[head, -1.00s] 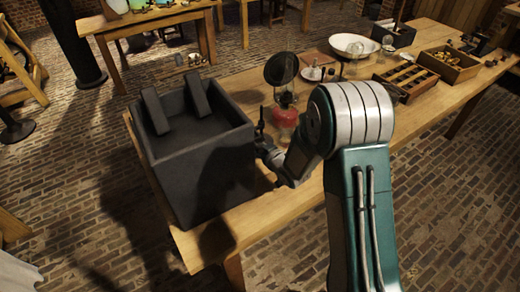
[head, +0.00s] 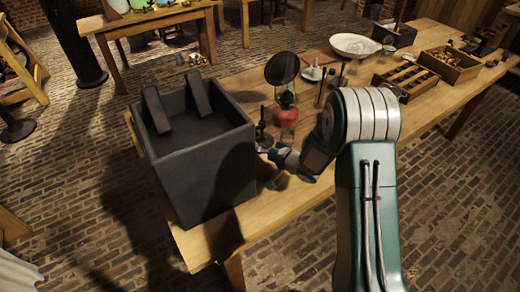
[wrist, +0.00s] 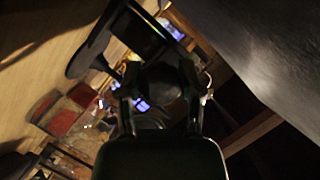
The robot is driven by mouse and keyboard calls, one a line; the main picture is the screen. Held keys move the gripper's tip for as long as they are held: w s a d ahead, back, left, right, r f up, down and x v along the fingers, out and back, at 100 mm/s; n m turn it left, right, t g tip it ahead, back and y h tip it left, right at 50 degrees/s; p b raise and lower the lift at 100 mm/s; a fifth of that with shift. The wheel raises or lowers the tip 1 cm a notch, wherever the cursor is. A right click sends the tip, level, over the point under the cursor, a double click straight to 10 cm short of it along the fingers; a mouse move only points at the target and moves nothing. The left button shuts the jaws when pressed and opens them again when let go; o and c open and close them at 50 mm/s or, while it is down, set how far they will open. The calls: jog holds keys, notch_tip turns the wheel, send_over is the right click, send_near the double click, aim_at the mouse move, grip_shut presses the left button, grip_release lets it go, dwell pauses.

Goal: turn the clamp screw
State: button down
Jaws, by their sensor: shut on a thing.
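My gripper (wrist: 160,84) is shut on a dark rounded piece between its two fingers in the wrist view, which I take to be the head of the clamp screw (wrist: 161,82). The picture is too dark to show the screw's thread or its handle. In the head view my gripper (head: 268,152) is low over the table, close to the right wall of the big dark box (head: 205,165). The screw cannot be made out there.
The wooden table (head: 285,205) runs to the back right. A red lamp (head: 285,112) and a round dark mirror (head: 282,68) stand just behind my gripper. A white bowl (head: 355,46) and wooden trays (head: 407,78) are farther back. The table's front edge is near my arm.

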jog(key=shift+d+f+m, duration=0.1)
jog(key=shift+m, duration=0.4)
jog(key=shift+c, duration=1.2)
grip_release()
jog(key=shift+w, duration=0.1)
jog(key=v, duration=1.2)
jog(key=shift+f, duration=0.2)
jog(key=shift+w, duration=0.1)
